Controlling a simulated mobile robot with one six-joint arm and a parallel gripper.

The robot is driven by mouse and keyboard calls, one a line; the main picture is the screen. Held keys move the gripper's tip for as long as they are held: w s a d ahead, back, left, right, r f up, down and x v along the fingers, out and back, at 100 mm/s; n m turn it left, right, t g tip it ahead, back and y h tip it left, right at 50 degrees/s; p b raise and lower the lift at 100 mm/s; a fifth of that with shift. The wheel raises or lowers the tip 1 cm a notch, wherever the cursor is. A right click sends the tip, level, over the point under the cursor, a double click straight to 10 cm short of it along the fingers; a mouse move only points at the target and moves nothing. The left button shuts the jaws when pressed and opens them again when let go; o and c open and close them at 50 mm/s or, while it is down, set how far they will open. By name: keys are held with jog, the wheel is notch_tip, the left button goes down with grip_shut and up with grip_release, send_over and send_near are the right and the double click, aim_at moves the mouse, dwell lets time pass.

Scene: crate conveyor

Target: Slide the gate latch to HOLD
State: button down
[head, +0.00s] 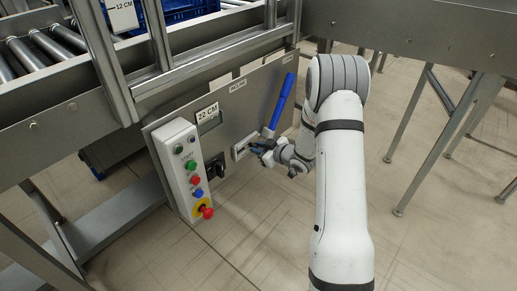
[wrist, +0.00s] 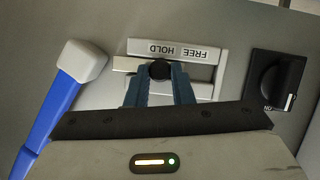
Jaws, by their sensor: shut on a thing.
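The gate latch is a light plate (wrist: 205,90) on the grey panel, with a black knob (wrist: 160,69) in its slot. A label strip (wrist: 180,50) above it reads HOLD and FREE upside down, HOLD on the left in the wrist view. The knob sits beneath the HOLD word. My gripper (wrist: 160,78) is shut on the knob, a blue finger on each side. In the head view my gripper (head: 263,149) is at the latch plate (head: 242,147), partly covering it; the knob cannot be made out there.
A blue lever (wrist: 55,105) with a pale end stands left of the latch in the wrist view. A black rotary switch (wrist: 275,80) is to the right. In the head view a push-button box (head: 185,170) with a red stop knob (head: 207,212) and a 22 CM display (head: 208,118) are left.

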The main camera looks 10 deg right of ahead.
jog(key=c, duration=1.5)
grip_release()
jog(key=shift+w+d+r, duration=0.1)
jog(key=shift+w+d, duration=0.15)
jog(key=shift+d, duration=0.05)
jog(key=shift+o, duration=1.2)
jog(key=shift+a, duration=0.1)
jog(key=shift+s, duration=0.1)
jog(key=p+v, duration=0.2)
jog(key=v, duration=0.5)
jog(key=shift+s, duration=0.35)
jog(key=shift+r, duration=0.1)
